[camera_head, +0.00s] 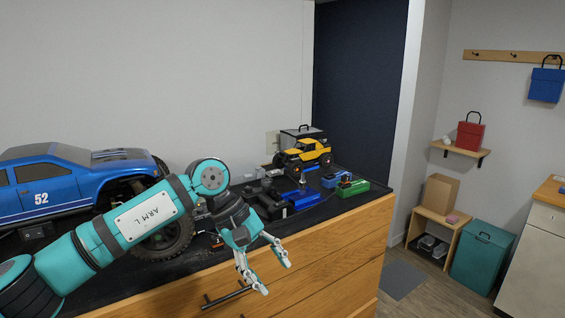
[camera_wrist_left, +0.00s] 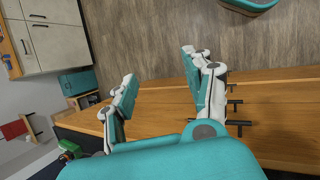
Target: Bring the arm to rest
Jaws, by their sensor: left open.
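My left arm (camera_head: 130,225), teal and marked "ARM L", comes in from the left in the head view and crosses in front of the blue truck. My left gripper (camera_head: 276,270) hangs in front of the dresser's wooden drawer fronts, below the edge of the black top. Its two fingers are apart with nothing between them. In the left wrist view the open gripper (camera_wrist_left: 160,85) shows the wooden floor and the drawer front beyond its fingers. My right gripper is not in view.
A large blue truck (camera_head: 70,183) and a yellow crawler (camera_head: 303,154) stand on the black-topped wooden dresser (camera_head: 345,250). Blue and green items (camera_head: 352,188) lie at its right end. A drawer handle (camera_head: 226,297) is close to the gripper. A teal bin (camera_head: 482,255) stands on the floor at right.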

